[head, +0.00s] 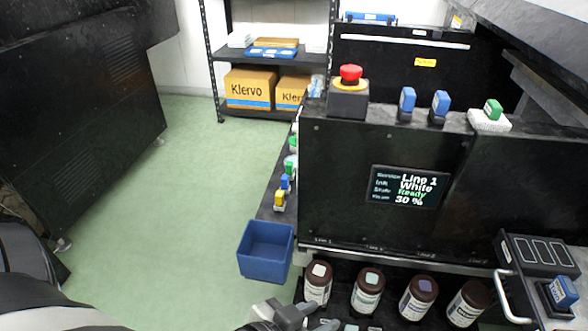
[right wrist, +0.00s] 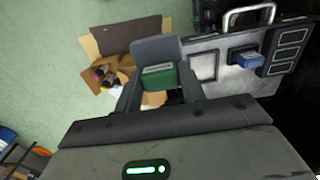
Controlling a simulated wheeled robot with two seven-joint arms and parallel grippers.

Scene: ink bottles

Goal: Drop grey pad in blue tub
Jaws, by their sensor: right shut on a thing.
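The blue tub (head: 262,268) is an open square bin at the left end of the black machine in the head view; its inside looks empty. In the right wrist view my right gripper (right wrist: 160,88) is shut on the green handle block of the grey pad (right wrist: 155,49). The grey pad shows as a flat grey plate beyond the green block. My right gripper does not show in the head view. My left gripper (head: 292,315) is at the bottom edge of the head view, below and right of the tub, partly cut off. Its opening is unclear.
Brown-black bottles (head: 368,292) stand in a row below the machine's screen (head: 409,187). A stamp panel (right wrist: 222,65) with a blue stamp lies right of the held pad in the right wrist view. An open carton (right wrist: 108,70) with items is left. Green floor is clear left of the tub.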

